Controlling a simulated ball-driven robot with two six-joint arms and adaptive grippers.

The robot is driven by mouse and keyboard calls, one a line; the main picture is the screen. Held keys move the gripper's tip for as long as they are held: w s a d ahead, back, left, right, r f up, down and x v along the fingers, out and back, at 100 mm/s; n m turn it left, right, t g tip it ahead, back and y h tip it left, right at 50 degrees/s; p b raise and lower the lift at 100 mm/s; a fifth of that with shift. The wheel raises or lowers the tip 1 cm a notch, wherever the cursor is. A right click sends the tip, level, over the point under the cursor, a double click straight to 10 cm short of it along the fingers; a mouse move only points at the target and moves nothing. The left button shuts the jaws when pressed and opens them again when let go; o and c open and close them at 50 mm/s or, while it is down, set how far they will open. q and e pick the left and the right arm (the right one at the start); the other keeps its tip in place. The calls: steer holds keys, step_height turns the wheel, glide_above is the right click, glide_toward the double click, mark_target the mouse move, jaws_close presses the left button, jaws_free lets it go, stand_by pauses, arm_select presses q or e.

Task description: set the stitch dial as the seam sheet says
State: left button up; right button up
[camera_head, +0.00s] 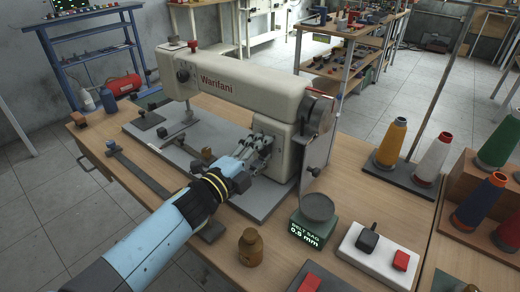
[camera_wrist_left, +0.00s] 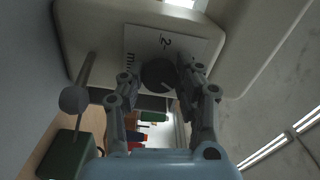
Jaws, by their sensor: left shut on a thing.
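The stitch dial is a dark round knob (camera_wrist_left: 158,76) on a white plate (camera_wrist_left: 140,45) of the sewing machine in the left wrist view. The plate bears a large "2" and a row of small marks; the rest of its scale is unclear. My left gripper (camera_head: 262,143) reaches the front of the cream "Warifani" sewing machine (camera_head: 240,85). In the left wrist view its fingers (camera_wrist_left: 160,82) stand on both sides of the dial, shut on it. In the head view the arm and fingers hide the dial. I cannot make out a seam sheet. My right gripper is not in view.
A lever with a round ball (camera_wrist_left: 74,100) sticks out beside the dial. A green gauge reading "BELT SAG 0.8 mm" (camera_head: 306,230), a white box with a black and a red switch (camera_head: 378,255) and a brown bottle (camera_head: 250,247) stand nearby. Thread cones (camera_head: 390,143) stand at the right.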

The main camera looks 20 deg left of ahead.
arm_select(q)
steer(key=shift+f, duration=0.1)
steer(key=o, duration=1.2)
steer(key=shift+c, duration=0.2)
steer(key=v, duration=1.2)
